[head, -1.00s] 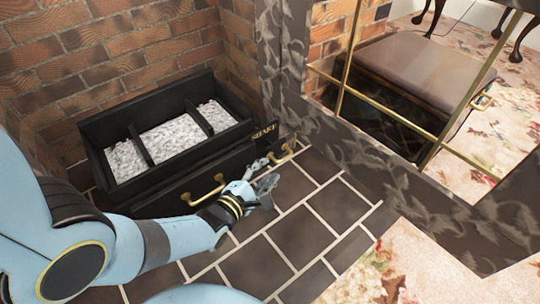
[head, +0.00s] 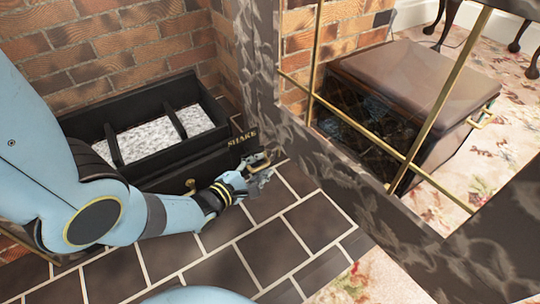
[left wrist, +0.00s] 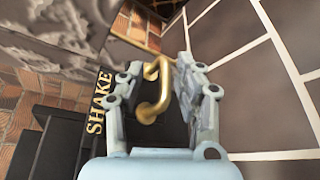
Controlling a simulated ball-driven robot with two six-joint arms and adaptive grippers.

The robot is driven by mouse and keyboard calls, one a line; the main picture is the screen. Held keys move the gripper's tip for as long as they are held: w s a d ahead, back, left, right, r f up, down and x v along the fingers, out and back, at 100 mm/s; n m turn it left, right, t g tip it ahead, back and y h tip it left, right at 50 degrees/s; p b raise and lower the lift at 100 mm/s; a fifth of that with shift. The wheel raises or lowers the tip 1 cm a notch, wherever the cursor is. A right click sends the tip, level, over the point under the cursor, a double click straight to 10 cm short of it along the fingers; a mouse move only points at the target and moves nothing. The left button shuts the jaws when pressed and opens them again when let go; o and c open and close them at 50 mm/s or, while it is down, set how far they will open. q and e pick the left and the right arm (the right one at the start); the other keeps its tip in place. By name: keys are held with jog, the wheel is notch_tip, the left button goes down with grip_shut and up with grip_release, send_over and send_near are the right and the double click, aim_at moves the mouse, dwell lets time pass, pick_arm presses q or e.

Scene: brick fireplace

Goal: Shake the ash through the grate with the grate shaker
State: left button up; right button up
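The black grate box (head: 88,121) stands in the brick fireplace, with pale grey ash (head: 147,139) lying in its divided compartments. Gold lettering "SHAKE" (head: 242,139) marks its right front corner and also shows in the left wrist view (left wrist: 98,102). The shaker's brass handle (left wrist: 153,92) is near that lettering. My left gripper (head: 262,166) is at the handle; in the left wrist view my left gripper (left wrist: 154,72) has one finger on each side of it, with gaps showing, so it is open around the handle. My right gripper is out of view.
Dark hearth tiles (head: 270,240) lie clear in front of the grate. Another brass fitting (head: 190,183) is on the grate's front.

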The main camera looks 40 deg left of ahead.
pick_arm(q)
jog(key=shift+w, duration=0.1)
grip_shut()
dwell(0.4)
